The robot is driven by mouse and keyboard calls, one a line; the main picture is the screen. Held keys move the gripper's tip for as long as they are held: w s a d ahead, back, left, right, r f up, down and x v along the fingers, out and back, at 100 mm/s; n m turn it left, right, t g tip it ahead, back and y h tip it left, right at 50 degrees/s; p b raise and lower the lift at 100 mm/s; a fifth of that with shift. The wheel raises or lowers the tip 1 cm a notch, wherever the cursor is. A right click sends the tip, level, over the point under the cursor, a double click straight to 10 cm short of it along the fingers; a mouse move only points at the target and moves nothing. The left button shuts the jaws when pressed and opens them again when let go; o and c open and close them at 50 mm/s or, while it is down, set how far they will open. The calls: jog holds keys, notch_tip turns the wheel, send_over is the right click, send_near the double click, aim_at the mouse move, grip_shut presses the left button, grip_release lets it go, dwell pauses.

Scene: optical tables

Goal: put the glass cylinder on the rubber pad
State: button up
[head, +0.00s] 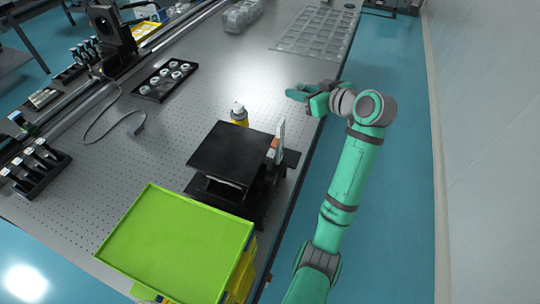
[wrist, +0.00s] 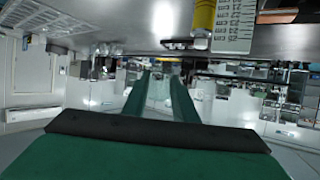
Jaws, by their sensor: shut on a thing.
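My gripper (head: 300,92) is over the right edge of the grey perforated table, its fingers pointing left. In the wrist view, its two green fingers (wrist: 158,84) are a little apart, with a pale, clear thing between them that looks like the glass cylinder (wrist: 158,94). The cylinder's outline is faint there, and I cannot make it out in the head view. A flat black square surface (head: 232,150), which may be the rubber pad, tops a low black stand nearer the front. My gripper is behind and to the right of it, well apart.
A yellow bottle (head: 239,115) stands behind the black square, and an upright scale plate (head: 279,137) at its right. A lime-green tray (head: 178,245) is in front. A black holder with white rings (head: 165,78) lies left. A clear gridded tray (head: 315,32) lies behind my gripper.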

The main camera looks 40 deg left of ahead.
jog(key=f, duration=0.2)
jog(key=a+f, duration=0.1)
jog(key=shift+s, duration=0.3)
send_over(289, 158)
notch_tip(289, 158, down, 20)
jog(key=shift+w+r, duration=0.1)
jog(key=shift+f, duration=2.6)
jog(key=shift+f, duration=0.15)
jog(key=o, duration=1.1)
jog(key=shift+d+r, duration=0.15)
jog(key=shift+r, duration=0.05)
jog(key=v, duration=1.1)
jog(key=shift+d, duration=0.35)
